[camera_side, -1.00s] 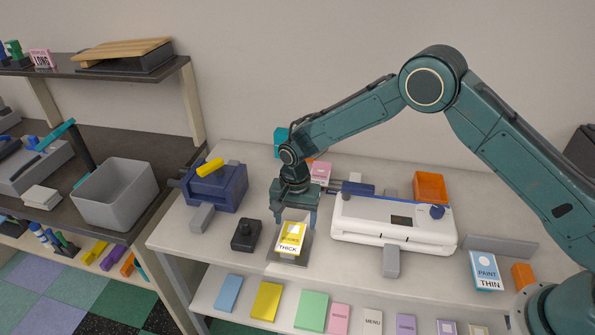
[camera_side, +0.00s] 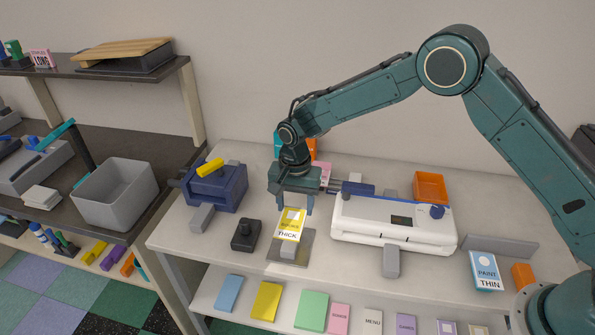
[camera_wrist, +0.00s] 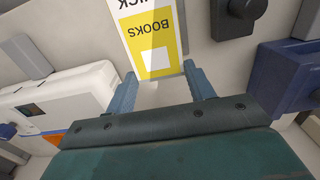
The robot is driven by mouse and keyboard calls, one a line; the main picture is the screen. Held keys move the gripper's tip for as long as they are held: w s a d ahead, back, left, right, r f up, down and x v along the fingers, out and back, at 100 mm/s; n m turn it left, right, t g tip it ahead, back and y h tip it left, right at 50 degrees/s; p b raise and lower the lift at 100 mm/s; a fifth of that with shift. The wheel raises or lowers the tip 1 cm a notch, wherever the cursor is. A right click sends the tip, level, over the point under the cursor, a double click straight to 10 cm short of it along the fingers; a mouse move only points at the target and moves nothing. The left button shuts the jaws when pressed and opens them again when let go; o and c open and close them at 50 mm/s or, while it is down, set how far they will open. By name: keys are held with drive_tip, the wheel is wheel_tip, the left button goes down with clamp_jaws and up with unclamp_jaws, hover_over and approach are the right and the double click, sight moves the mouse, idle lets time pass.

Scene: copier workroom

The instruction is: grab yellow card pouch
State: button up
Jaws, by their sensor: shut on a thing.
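The yellow card pouch (camera_side: 290,224), yellow and white with the words BOOKS and THICK, is between the fingers of my gripper (camera_side: 295,208) in the side view. The fingers are shut on its upper edge. The pouch hangs tilted above a grey plate with a grey block (camera_side: 288,252). In the wrist view the pouch (camera_wrist: 151,38) shows upside down between the two fingertips (camera_wrist: 163,80), and its far end is cut off by the frame's edge.
A white laminator-like machine (camera_side: 392,222) stands right of my gripper. A small black box with a knob (camera_side: 246,236) and a blue machine (camera_side: 216,188) stand to the left. A blue and white PAINT THIN pouch (camera_side: 486,271) is at the far right. A grey bin (camera_side: 115,196) sits on the left shelf.

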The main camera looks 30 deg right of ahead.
wheel_tip(320, 180, up, 16)
drive_tip(key=shift+f, duration=0.2)
idle(0.5)
